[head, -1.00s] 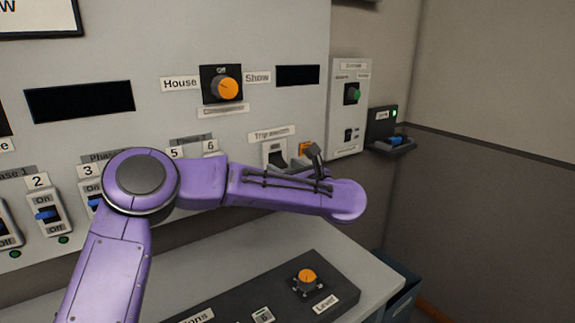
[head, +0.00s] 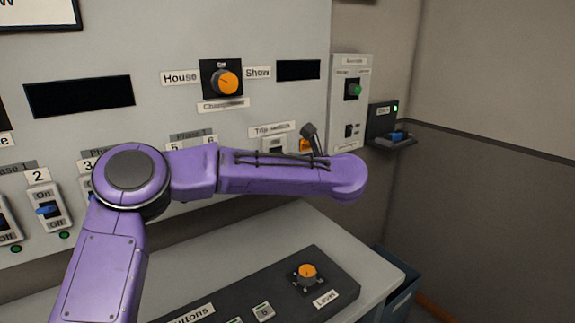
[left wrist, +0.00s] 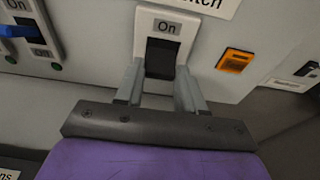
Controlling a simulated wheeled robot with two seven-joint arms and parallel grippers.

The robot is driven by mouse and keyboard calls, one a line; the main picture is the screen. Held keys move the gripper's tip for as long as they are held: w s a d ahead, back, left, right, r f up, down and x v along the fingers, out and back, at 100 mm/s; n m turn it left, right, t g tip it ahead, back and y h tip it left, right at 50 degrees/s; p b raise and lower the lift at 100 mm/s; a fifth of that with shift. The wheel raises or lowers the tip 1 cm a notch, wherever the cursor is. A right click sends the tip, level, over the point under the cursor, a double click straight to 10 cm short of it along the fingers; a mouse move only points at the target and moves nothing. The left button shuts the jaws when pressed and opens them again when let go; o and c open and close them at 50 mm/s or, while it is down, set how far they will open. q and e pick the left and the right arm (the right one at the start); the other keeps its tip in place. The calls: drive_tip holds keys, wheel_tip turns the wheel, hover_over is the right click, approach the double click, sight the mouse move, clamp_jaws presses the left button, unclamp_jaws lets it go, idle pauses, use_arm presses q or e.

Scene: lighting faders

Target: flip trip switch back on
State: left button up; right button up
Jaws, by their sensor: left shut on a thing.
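The trip switch (left wrist: 162,58) shows in the left wrist view as a dark rocker in a white plate, with "On" printed above it. My left gripper (left wrist: 160,72) has one finger on each side of the switch and is shut on it. In the head view only the top of the trip switch plate (head: 274,144) shows below its label; my purple left arm hides the rest and the fingers. Which way the rocker is tipped I cannot tell. My right gripper is in neither view.
An orange indicator (left wrist: 236,60) sits just right of the switch. A changeover knob (head: 226,83) is above, and numbered switches such as switch 2 (head: 47,210) are to the left. A desk panel with a level knob (head: 307,272) lies below.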

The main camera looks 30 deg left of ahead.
use_arm(q)
drive_tip(key=shift+w+a+r+g+h+p, duration=0.15)
drive_tip(key=shift+r+g+h+p, duration=0.45)
drive_tip(key=shift+h, duration=0.7)
drive_tip(key=shift+a+r+g+h+p, duration=0.35)
drive_tip(key=shift+r+h+p, duration=0.35)
drive_tip(key=shift+h, duration=0.6)
drive_tip(key=shift+w+a+r+g+h+p, duration=0.1)
drive_tip(key=shift+r+g+h+p, duration=0.5)
drive_tip(key=shift+h, duration=0.7)
drive_tip(key=shift+r, duration=0.1)
drive_tip(key=o, duration=1)
drive_tip(key=shift+o, duration=0.2)
drive_tip(key=v, duration=1)
drive_tip(key=shift+r, duration=0.2)
drive_tip(key=shift+d, duration=0.1)
